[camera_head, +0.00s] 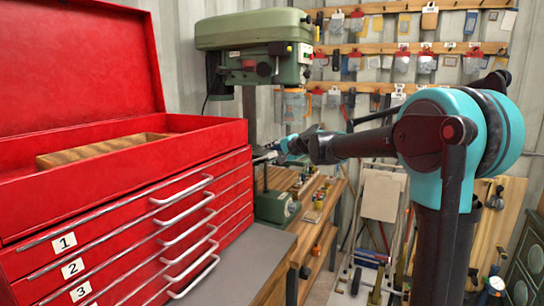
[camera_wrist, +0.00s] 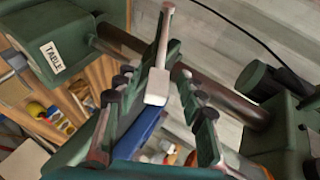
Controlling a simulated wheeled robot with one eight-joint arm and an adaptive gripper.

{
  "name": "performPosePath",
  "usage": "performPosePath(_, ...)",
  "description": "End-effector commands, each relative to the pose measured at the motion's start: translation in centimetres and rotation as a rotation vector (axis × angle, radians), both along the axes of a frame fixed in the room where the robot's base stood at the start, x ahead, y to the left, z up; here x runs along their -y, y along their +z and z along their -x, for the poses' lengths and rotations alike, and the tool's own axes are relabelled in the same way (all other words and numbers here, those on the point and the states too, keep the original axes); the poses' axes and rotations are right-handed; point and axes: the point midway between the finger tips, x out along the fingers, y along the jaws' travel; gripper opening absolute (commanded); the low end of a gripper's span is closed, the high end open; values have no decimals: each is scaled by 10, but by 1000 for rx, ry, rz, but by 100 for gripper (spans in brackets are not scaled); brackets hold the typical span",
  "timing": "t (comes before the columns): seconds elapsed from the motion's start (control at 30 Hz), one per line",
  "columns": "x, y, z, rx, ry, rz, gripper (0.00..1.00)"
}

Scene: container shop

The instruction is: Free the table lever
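The table lever (camera_wrist: 157,86), a pale metal handle, shows in the wrist view between the fingers of my gripper (camera_wrist: 166,72). The fingers stand apart on either side of it, with a gap visible on its right; whether the left finger touches it I cannot tell. A green casting (camera_wrist: 45,50) labelled TABLE is at upper left. The green drill press (camera_head: 255,45) stands behind the red chest in the head view. My gripper (camera_head: 277,148) is beside its column there, too small to read, and the lever cannot be made out.
A red tool chest (camera_head: 125,210) with numbered drawers and raised lid fills the left. A wooden bench (camera_head: 328,230) with small items lies beside the press base (camera_head: 275,207). The press column (camera_wrist: 225,90) crosses close behind my fingers.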

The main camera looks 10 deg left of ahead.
Motion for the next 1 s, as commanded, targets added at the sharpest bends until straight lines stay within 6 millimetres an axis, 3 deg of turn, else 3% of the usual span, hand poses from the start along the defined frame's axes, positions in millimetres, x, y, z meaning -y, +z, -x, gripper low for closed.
performPosePath(0.37,8,4,7,0,-1,1,40)
performPosePath(0.8,60,36,59,-1,-1,0,40)
performPosePath(1.0,75,46,73,0,-1,1,40)
